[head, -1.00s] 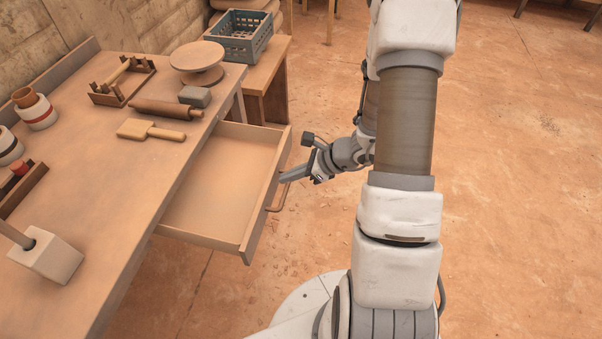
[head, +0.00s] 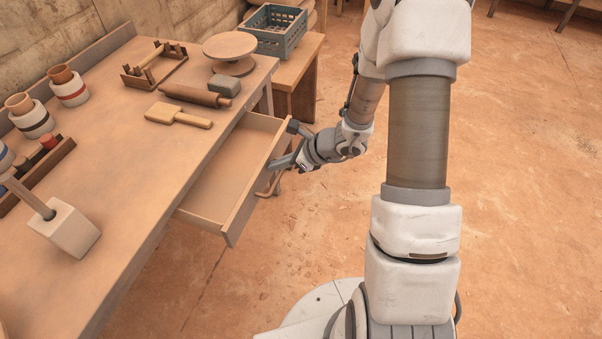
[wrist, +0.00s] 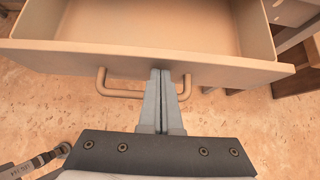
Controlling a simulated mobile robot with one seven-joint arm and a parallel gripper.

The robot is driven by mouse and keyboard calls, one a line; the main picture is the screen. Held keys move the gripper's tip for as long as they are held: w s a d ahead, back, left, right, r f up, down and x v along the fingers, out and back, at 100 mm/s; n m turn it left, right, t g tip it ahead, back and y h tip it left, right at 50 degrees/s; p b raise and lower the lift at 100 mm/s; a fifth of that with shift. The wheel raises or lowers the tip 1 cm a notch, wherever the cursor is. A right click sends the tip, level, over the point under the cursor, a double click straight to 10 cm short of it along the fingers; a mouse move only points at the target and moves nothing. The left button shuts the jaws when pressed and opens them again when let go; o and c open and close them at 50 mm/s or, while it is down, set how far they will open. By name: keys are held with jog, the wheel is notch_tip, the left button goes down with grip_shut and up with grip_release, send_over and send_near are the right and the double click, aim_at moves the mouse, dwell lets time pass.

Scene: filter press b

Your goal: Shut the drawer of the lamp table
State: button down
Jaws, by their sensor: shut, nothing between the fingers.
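The drawer (head: 228,172) of the wooden table (head: 112,150) stands partly open and looks empty. Its front board and bar handle (head: 268,188) face right, toward my arm. My gripper (head: 275,164) is shut and empty, with its fingertips at the upper part of the drawer front. In the wrist view the closed fingers (wrist: 162,78) reach the drawer front (wrist: 225,66) over the bar handle (wrist: 125,90), which shows on both sides of them. The fingertips seem to touch the front board; exact contact is hard to tell.
On the tabletop are a rolling pin (head: 195,95), a wooden paddle (head: 178,115), a grey block (head: 225,85), a round turntable (head: 230,48), several jars and a white block with a handle (head: 65,235). A blue crate (head: 272,30) stands on a side bench. The floor (head: 530,200) at right is clear.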

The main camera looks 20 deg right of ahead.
jog(key=b, duration=0.2)
send_over(235, 167)
dwell(0.4)
